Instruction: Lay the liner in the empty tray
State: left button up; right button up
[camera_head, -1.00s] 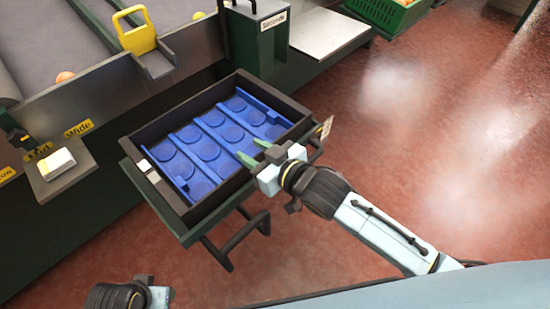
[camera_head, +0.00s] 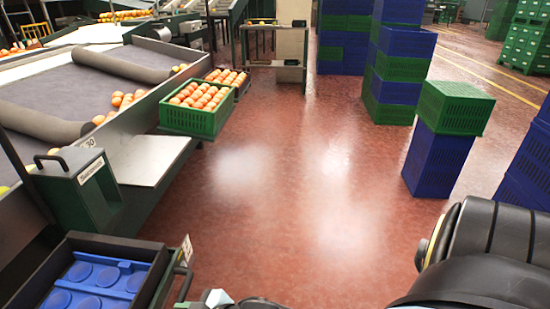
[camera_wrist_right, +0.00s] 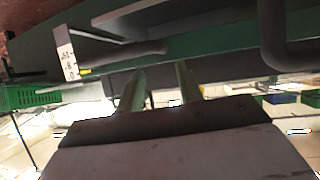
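A blue liner (camera_head: 92,285) with round cups lies in the dark tray (camera_head: 115,244) at the bottom left of the head view. The frame cuts off its near part, so I cannot tell if it is flat all over. My right gripper (camera_wrist_right: 159,78) shows in the wrist view with its two green fingers apart and nothing gripped between them. In the head view only a pale piece of that arm shows at the bottom edge, right of the tray. My left gripper is out of view.
A sorting machine (camera_head: 85,175) stands behind the tray. Stacked blue and green crates (camera_head: 436,165) stand at the right. The red floor (camera_head: 290,200) between is clear. My own dark arm link fills the lower right.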

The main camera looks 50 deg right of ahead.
jog(key=s+d+f+m+g+h, duration=0.1)
jog(key=s+d+f+g+h, duration=0.2)
jog(key=s+d+f, duration=0.4)
jog(key=s+d+f+m+g+h, duration=0.2)
jog(key=s+d+f+g, duration=0.3)
jog(key=f, duration=0.8)
jog(key=s+d+h, duration=0.1)
jog(key=s+d, duration=0.2)
jog(key=s, duration=0.2)
jog(key=shift+d+f+m+g+h, duration=0.2)
jog(key=shift+m+g+h, duration=0.1)
jog(key=shift+g, duration=0.1)
jog(key=shift+a, duration=0.1)
